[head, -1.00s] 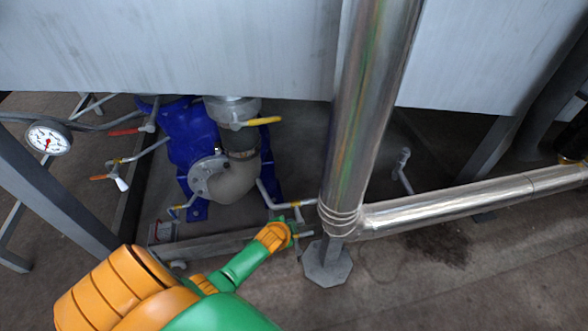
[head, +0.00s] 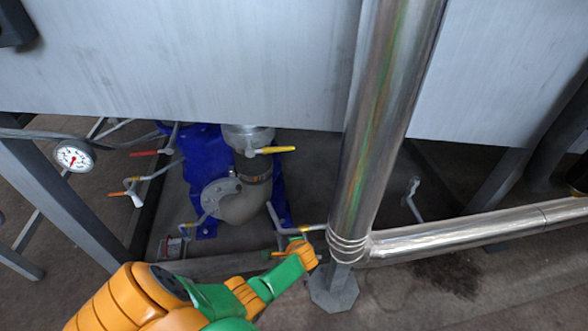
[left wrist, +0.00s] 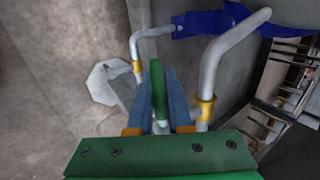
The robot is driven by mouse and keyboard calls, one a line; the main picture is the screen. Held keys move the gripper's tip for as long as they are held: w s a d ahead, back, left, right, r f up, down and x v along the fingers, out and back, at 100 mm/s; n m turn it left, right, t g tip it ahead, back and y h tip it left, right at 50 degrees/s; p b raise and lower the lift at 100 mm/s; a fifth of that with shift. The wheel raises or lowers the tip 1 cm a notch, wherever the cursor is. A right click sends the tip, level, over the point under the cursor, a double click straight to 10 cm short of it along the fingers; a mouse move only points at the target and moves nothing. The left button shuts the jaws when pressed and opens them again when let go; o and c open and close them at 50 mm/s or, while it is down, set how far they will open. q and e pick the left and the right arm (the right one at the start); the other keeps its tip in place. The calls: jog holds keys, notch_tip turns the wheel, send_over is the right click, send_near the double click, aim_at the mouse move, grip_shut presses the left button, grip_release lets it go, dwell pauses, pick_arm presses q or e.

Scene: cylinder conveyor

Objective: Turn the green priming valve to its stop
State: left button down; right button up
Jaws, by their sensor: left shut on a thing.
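The green priming valve's handle (left wrist: 158,80) is a narrow green bar in the left wrist view. It stands between the two blue fingers of my left gripper (left wrist: 160,103), which is shut on it. Grey pipes with yellow collars run on both sides of the fingers. In the head view my left arm comes in low from the left, and its orange and green wrist (head: 303,254) is beside the thin pipework at the foot of the big steel pipe. The wrist hides the valve there. My right gripper is not in view.
The steel pipe (head: 383,130) rises just right of my wrist, above a grey foot plate (head: 334,289). A blue pump (head: 202,160), a yellow lever (head: 277,150), a red lever (head: 144,153) and a gauge (head: 74,156) are to the left. A grey tank wall (head: 220,60) overhangs.

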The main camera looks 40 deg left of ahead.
pick_arm(q)
jog(key=c, duration=0.8)
grip_release()
jog(key=shift+c, duration=0.2)
jog(key=p+v, duration=0.5)
jog(key=v, duration=0.2)
